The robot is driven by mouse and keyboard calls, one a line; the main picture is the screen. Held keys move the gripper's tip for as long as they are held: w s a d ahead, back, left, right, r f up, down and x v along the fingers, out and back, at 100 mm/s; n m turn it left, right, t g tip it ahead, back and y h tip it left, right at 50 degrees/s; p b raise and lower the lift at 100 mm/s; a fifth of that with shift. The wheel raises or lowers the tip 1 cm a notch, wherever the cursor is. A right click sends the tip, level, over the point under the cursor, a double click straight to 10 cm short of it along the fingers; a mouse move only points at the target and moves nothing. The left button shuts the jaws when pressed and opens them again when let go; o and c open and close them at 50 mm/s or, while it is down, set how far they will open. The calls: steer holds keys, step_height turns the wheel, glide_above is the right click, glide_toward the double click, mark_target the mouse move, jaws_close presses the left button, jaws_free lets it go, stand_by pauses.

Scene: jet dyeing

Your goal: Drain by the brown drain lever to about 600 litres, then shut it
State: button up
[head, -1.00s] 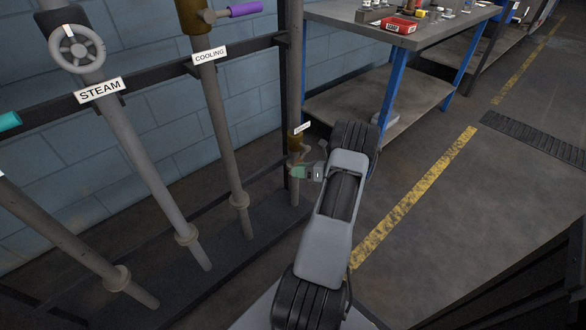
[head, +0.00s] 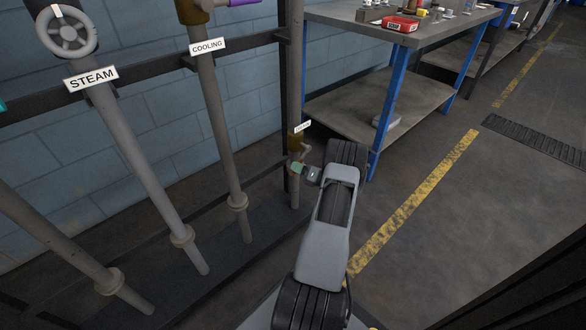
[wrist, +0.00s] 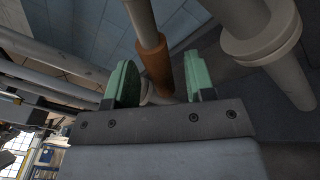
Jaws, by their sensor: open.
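The drain pipe (head: 297,75) stands right of the cooling pipe in the head view, with a brass-brown valve body (head: 295,141) and a small sign (head: 302,127) too slanted to read. My gripper (head: 296,168) is at this pipe, just below the valve body, its green fingertips beside a small fitting. In the wrist view my gripper (wrist: 161,80) is open, with a brown cylindrical part (wrist: 155,65) on a grey pipe showing between and beyond the two green fingers. I cannot tell whether that part is the lever grip or the valve body. No contact is clear, and no litre reading shows.
The steam pipe with its handwheel (head: 66,31) and the cooling pipe (head: 218,130) with a purple lever (head: 243,2) stand left. A blue-legged workbench (head: 400,35) is behind right. A pipe collar (wrist: 260,35) is close at the gripper's right. Floor at right is clear.

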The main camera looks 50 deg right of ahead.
steer(key=shift+b+x, duration=0.3)
steer(key=shift+x, duration=1.2)
jaws_close()
